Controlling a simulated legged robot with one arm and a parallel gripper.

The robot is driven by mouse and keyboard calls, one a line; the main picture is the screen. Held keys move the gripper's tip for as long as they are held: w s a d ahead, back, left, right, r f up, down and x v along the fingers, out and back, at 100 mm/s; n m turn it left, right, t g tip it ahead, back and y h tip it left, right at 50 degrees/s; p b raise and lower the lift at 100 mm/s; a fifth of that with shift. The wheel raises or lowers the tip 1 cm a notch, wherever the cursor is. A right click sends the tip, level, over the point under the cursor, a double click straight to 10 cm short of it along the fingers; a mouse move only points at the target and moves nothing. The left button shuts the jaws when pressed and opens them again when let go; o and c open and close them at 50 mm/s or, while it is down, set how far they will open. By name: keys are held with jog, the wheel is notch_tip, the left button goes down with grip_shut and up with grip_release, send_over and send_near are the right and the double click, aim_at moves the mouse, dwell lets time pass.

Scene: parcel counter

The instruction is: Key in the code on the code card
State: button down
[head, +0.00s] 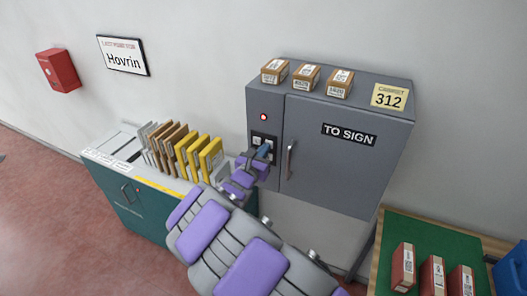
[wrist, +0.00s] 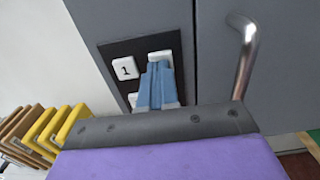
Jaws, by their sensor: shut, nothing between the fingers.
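The code card (head: 389,97) is a yellow card reading "312" on the top right of the grey cabinet (head: 345,170), which is labelled "TO SIGN". A dark keypad (head: 257,137) with white keys is on the cabinet's left front. In the wrist view the keypad (wrist: 110,50) shows a key marked "1" (wrist: 124,68) left of my fingers. My gripper (head: 265,150) is shut and empty, its blue fingertips (wrist: 160,62) over a white key in the upper row. That key's number is hidden, and I cannot tell whether they touch it. The lower keys are mostly covered.
A metal handle (head: 290,160) stands out just right of the keypad. A small light (head: 264,117) is above it. Several upright folders (head: 180,150) stand on the teal unit at left. Three boxes (head: 306,77) sit on the cabinet; red parcels (head: 432,275) lie at lower right.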

jog(key=shift+w+d+r+p, duration=0.2)
jog(key=shift+w+r+p, duration=0.15)
jog(key=shift+w+p, duration=0.25)
jog(key=shift+s, duration=0.15)
dwell(0.4)
